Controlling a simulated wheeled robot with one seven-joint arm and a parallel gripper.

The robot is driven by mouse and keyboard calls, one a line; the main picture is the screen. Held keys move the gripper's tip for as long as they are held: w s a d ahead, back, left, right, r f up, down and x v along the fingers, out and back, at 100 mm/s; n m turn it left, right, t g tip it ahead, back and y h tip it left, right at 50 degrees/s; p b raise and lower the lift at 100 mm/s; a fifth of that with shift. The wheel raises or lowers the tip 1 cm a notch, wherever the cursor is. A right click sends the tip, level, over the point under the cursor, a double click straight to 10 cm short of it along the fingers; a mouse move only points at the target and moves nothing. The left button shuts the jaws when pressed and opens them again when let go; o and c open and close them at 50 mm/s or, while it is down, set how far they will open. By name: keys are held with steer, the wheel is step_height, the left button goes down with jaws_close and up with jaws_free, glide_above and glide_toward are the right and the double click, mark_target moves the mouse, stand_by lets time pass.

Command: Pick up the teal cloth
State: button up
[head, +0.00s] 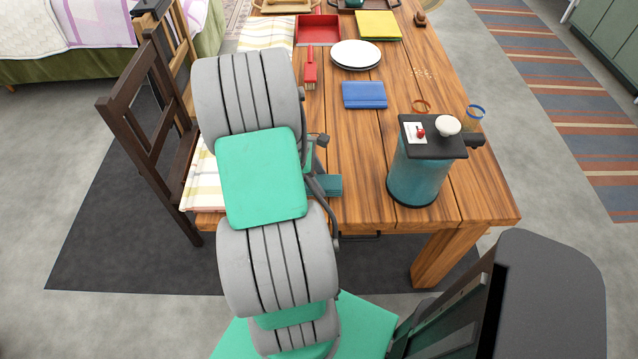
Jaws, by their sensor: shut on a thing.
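A folded teal cloth (328,186) lies at the near edge of the wooden table, just right of my arm. Its left part is hidden behind my grey and green arm, which reaches over the table's near left corner. My gripper is hidden behind the arm links, so its jaws and their contact with the cloth cannot be seen.
A teal canister (416,175) with a dark top stands right of the cloth. A blue folded cloth (364,95), a red brush (310,68), white plates (356,54) and a red tray (320,28) lie farther back. A dark wooden chair (150,120) stands left.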

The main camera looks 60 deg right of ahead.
steer(key=s+a+r, duration=0.5)
steer(key=a+r, duration=0.5)
steer(key=a, duration=0.3)
steer(key=shift+r, duration=0.3)
